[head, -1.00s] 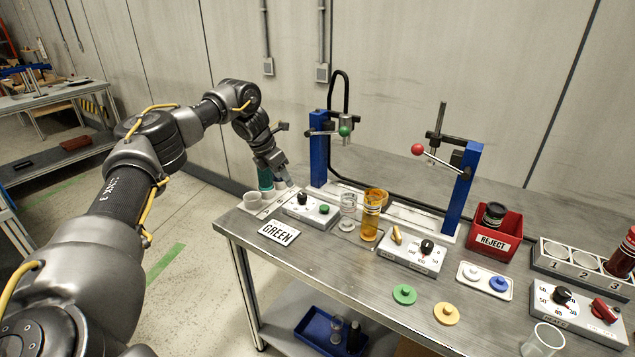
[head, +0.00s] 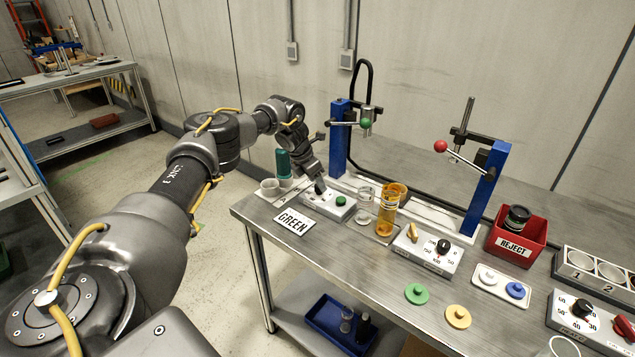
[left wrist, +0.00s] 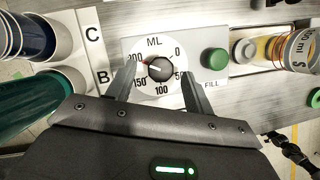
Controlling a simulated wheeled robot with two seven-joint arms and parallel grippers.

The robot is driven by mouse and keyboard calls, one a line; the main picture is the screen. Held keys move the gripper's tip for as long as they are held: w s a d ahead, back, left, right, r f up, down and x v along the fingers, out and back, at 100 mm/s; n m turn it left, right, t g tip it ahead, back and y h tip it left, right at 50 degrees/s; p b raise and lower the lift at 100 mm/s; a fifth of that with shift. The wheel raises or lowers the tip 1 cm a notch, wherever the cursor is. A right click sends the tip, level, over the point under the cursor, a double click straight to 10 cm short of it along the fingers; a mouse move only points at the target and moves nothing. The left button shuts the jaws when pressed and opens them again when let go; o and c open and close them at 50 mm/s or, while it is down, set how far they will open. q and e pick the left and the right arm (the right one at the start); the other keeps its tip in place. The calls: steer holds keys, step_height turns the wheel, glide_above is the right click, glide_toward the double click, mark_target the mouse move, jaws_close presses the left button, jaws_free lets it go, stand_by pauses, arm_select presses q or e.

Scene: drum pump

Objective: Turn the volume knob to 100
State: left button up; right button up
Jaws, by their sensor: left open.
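The volume knob (left wrist: 160,68) is a black dial on a white ML scale marked 0, 50, 100, 150 and 200. Its light and reddish mark appears on the left side, towards 200, with 100 at the bottom of the picture. My left gripper (left wrist: 157,77) is open, its fingers on either side of the knob; I cannot tell whether they touch it. In the head view my left gripper (head: 320,187) is over the knob's grey box (head: 342,212) and hides the knob. A green FILL button (left wrist: 215,61) sits beside the dial.
The GREEN sign (head: 293,222) lies in front. A blue post (head: 339,140) rises behind.

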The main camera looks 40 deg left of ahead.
arm_select(q)
steer(key=shift+x, duration=0.8)
arm_select(e)
steer(key=shift+s+r, duration=0.1)
steer(key=shift+s, duration=0.4)
arm_select(q)
steer(key=shift+c, duration=0.4)
